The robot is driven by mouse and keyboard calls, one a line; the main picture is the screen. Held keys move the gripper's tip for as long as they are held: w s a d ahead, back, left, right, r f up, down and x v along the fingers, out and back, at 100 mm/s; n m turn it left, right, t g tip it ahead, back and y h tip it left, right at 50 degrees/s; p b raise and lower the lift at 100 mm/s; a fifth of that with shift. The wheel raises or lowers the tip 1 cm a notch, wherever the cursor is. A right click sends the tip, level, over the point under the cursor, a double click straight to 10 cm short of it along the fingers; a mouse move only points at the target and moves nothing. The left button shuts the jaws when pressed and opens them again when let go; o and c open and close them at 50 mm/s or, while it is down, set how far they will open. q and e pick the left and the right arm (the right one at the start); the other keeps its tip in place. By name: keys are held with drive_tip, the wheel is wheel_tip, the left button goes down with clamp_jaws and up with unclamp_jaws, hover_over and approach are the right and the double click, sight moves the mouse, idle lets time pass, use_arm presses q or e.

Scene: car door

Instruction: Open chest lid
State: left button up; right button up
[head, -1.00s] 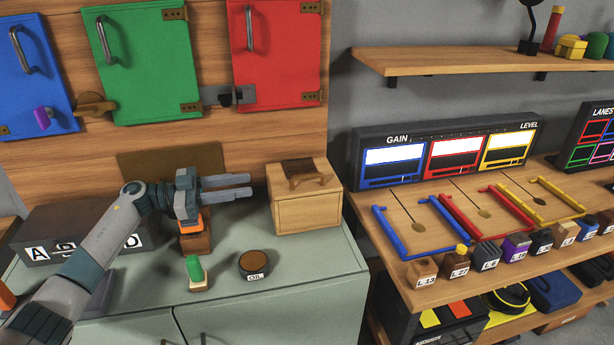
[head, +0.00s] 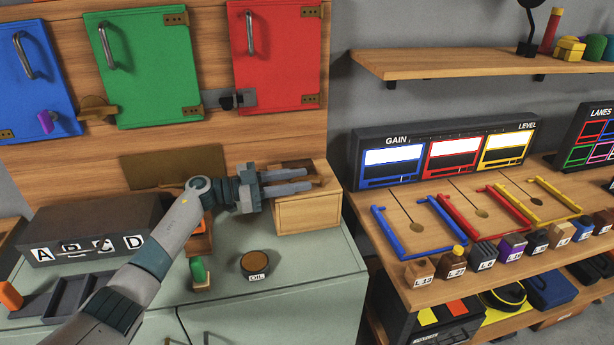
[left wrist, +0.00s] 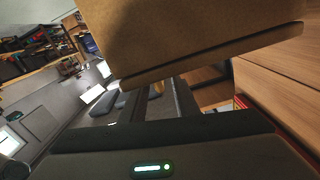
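The wooden chest (head: 308,213) stands on the grey-green cabinet top, and its lid looks closed. A dark brown plate (head: 297,163) shows at the back of the lid; the lid handle is mostly hidden behind my fingers. My left gripper (head: 308,180) reaches in from the left, over or just in front of the lid in the head view. Its two fingers are apart; I cannot tell whether the handle lies between them. The left wrist view shows the fingers (left wrist: 155,100) apart, with a large tan surface above, seemingly the chest. My right gripper is not in view.
On the cabinet top (head: 310,285) are a round OIL tin (head: 255,263), a green-topped piece (head: 198,270), and a dark lettered box (head: 90,225). Red (head: 275,55) and green (head: 143,70) doors hang behind. A workbench (head: 420,240) stands to the right.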

use_arm(q)
drive_tip(key=shift+x, duration=1.4)
clamp_jaws()
drive_tip(key=shift+r, duration=0.1)
